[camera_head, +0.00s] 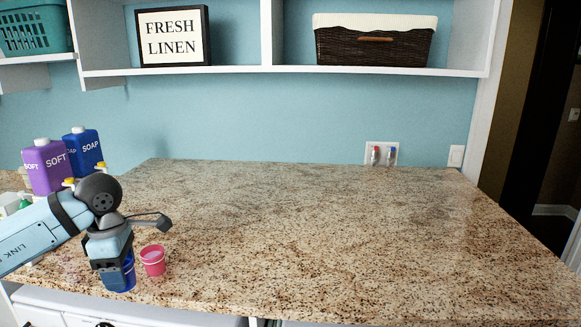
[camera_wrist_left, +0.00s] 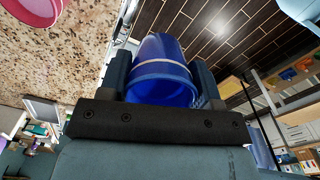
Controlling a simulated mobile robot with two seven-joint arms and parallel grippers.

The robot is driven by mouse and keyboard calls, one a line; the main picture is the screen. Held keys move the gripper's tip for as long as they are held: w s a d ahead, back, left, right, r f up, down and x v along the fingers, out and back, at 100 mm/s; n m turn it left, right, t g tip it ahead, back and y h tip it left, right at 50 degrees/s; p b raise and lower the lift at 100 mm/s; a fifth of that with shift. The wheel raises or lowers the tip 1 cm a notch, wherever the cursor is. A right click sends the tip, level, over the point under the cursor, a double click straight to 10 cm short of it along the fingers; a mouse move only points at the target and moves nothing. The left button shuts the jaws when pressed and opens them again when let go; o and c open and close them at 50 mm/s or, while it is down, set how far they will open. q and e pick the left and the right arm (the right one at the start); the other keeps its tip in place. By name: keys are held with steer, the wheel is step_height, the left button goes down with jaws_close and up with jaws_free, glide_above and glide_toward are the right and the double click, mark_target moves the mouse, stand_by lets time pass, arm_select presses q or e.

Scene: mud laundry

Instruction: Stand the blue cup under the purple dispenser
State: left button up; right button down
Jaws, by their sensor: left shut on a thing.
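My left gripper (camera_head: 113,266) is shut on the blue cup (camera_head: 122,278), near the counter's front edge at the left. In the left wrist view the blue cup (camera_wrist_left: 163,86) sits between the two fingers. The gripper hides much of the cup in the head view, and I cannot tell whether its base touches the counter. The purple dispenser (camera_head: 47,167), labelled SOFT, stands farther back and left, with a yellow spout (camera_head: 69,183) low at its right. My forearm hides the space below that spout. My right gripper is not in view.
A pink cup (camera_head: 152,261) stands just right of the blue cup. A blue SOAP dispenser (camera_head: 83,149) stands behind the purple one. The granite counter (camera_head: 320,235) is clear to the right. A shelf (camera_head: 265,71) runs above, with a sign (camera_head: 173,36) and basket (camera_head: 374,46).

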arm_select(q)
steer(key=s+d+f+m+p, duration=0.1)
steer(key=d+m, duration=0.4)
steer(key=m, duration=0.5)
steer(key=s+d+f+m, duration=0.3)
steer(key=d+f+m, duration=0.1)
steer(key=m, duration=0.6)
steer(key=shift+s+d+f+m+p, duration=0.15)
steer(key=shift+d+f+m+p, duration=0.15)
steer(key=shift+d+m+p, duration=0.1)
